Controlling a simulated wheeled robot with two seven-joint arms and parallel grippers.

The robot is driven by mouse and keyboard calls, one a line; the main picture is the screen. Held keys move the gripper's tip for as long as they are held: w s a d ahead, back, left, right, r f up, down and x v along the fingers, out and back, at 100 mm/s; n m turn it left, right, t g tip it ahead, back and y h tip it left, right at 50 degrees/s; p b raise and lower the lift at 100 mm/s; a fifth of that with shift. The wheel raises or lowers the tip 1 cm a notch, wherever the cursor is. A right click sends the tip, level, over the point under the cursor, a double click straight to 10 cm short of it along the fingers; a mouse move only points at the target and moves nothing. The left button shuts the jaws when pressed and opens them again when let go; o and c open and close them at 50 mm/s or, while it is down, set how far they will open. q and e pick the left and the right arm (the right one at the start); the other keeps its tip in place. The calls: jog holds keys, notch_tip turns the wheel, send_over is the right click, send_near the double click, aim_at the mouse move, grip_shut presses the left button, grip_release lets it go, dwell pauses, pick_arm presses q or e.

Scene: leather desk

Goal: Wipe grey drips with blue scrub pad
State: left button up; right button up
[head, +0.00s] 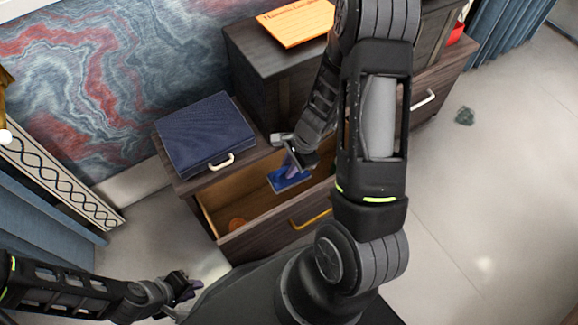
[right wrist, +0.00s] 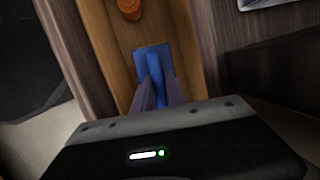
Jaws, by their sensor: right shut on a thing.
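The blue scrub pad (head: 288,182) is inside the open drawer (head: 217,208), near its right side. My right gripper (head: 292,168) reaches down over the drawer. In the right wrist view its two fingers (right wrist: 158,92) are shut on the raised blue middle part of the pad (right wrist: 152,52). I cannot tell whether the pad touches the drawer floor. No grey drips can be made out; the pad and my right arm cover part of the drawer. My left gripper (head: 183,288) is low at the left, away from the drawer; its jaws are too small and dark to read.
An orange-brown round thing (head: 236,224) lies in the drawer's near left corner, also in the right wrist view (right wrist: 129,9). A dark blue case (head: 205,130) sits on the cabinet behind the drawer. An orange booklet (head: 297,22) lies on the higher top. The drawer's walls enclose the pad.

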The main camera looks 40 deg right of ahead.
grip_shut()
jog(key=shift+r, duration=0.1)
